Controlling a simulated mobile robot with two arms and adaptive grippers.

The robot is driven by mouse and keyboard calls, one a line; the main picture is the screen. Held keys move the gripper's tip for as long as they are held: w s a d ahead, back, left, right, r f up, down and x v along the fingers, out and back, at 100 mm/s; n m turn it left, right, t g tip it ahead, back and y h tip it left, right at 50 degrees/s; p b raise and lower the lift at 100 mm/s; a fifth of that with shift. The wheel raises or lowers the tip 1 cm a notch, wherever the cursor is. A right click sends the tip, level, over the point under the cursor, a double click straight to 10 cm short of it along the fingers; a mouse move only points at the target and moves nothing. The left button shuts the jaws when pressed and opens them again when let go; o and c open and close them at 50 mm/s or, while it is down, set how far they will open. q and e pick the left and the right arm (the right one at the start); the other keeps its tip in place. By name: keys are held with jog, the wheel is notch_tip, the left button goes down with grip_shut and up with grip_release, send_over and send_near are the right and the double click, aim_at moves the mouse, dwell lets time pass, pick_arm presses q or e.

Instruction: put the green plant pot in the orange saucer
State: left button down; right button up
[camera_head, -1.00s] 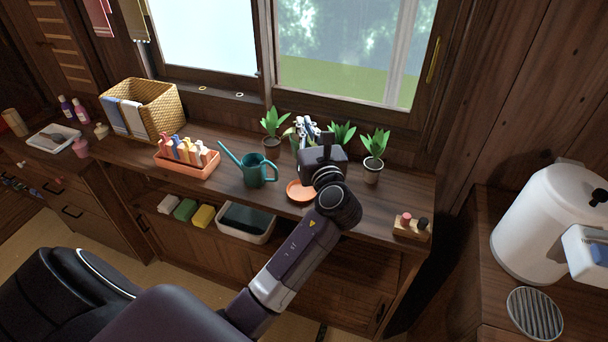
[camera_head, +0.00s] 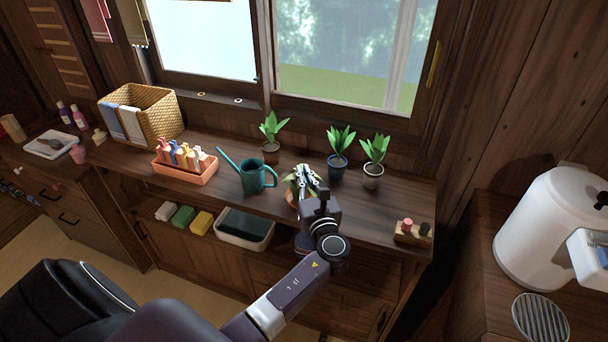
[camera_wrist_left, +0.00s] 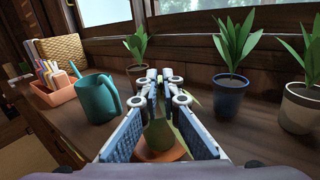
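The green plant pot (camera_wrist_left: 158,137) shows between the fingers of my left gripper (camera_wrist_left: 160,88) in the left wrist view. The gripper is shut on it. The orange saucer (camera_wrist_left: 142,157) lies directly under the pot; whether they touch is hard to tell. In the head view my left gripper (camera_head: 304,178) is over the saucer and covers most of the pot. Only some leaves and a bit of orange saucer (camera_head: 290,198) show beside it. My right gripper is not in view.
A teal watering can (camera_head: 255,177) stands left of the gripper. A blue pot (camera_head: 337,167), a grey-white pot (camera_head: 373,176) and a brown pot (camera_head: 271,153) with plants stand behind. An orange tray (camera_head: 187,174) is farther left; a small wooden block (camera_head: 412,234) is at right.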

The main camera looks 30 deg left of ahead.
pick_arm(q)
jog(key=c, duration=2.2)
grip_release()
jog(key=shift+o, duration=0.2)
jog(key=b+v, duration=0.1)
jog(key=v, duration=1.1)
